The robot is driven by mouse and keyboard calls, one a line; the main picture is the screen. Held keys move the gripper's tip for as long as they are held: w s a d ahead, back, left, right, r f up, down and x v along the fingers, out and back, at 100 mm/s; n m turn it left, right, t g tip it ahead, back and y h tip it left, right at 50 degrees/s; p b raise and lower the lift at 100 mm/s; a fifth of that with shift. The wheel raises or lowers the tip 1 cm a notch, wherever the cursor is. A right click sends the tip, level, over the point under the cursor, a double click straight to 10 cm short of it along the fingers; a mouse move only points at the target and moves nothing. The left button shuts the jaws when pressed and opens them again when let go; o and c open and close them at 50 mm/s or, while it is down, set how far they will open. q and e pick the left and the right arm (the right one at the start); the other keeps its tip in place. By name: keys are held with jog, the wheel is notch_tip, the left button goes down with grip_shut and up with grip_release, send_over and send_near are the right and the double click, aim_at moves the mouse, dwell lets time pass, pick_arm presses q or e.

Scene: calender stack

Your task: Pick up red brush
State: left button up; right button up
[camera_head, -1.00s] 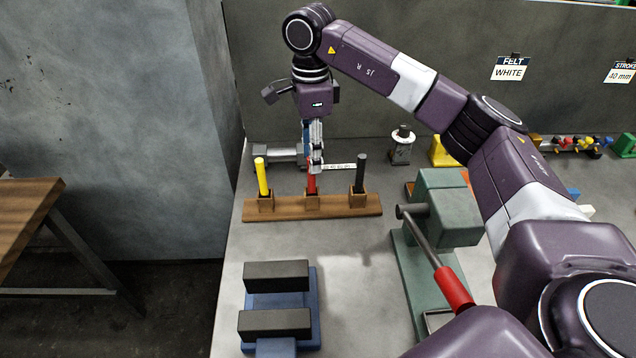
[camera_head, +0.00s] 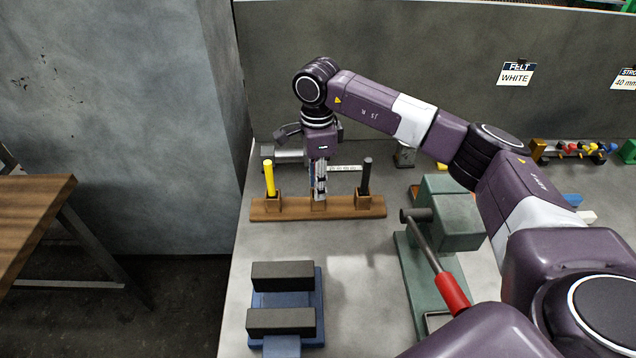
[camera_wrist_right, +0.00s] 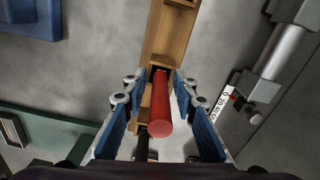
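The red brush (camera_wrist_right: 159,105) stands in the middle holder of a wooden rack (camera_head: 343,208). In the right wrist view its round red handle points toward the camera. My right gripper (camera_head: 319,192) is over the middle holder and hides the brush in the head view. In the wrist view its two blue-padded fingers (camera_wrist_right: 157,90) are open on either side of the red handle, with a visible gap at each side. My left gripper is not in view.
A yellow brush (camera_head: 269,180) and a black brush (camera_head: 366,178) stand in the rack on either side. A grey cylinder device (camera_head: 290,156) lies behind. A green press (camera_head: 452,225) with a red-handled lever is at right, a blue fixture (camera_head: 317,300) in front.

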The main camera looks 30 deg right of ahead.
grip_shut()
jog(key=shift+r, duration=0.15)
